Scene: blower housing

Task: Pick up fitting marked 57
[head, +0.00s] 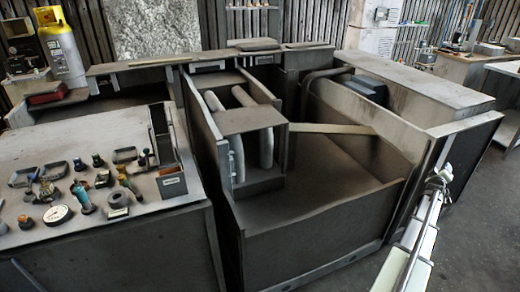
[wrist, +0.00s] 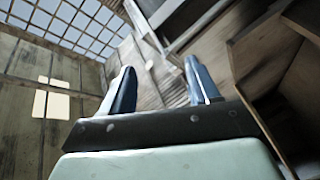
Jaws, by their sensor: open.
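Several small fittings stand or lie on the left bench top in the head view, among them a blue-green one (head: 82,197), a yellow-green one (head: 128,184) and a dark one with a brass-coloured base (head: 26,222). No number is readable, so I cannot tell which is marked 57. My gripper (wrist: 160,88) is open and empty in the wrist view, its two fingers apart and pointing up toward the windows and wall. In the head view my arm is at the right, far from the fittings. The wrist view shows no fittings.
The bench (head: 150,208) also holds a round gauge (head: 57,214), a grey ring (head: 118,200), dark handles and an upright bin with a label. A large open metal housing (head: 320,235) with high walls stands between the bench and my arm. A yellow-and-white cylinder (head: 62,50) stands behind.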

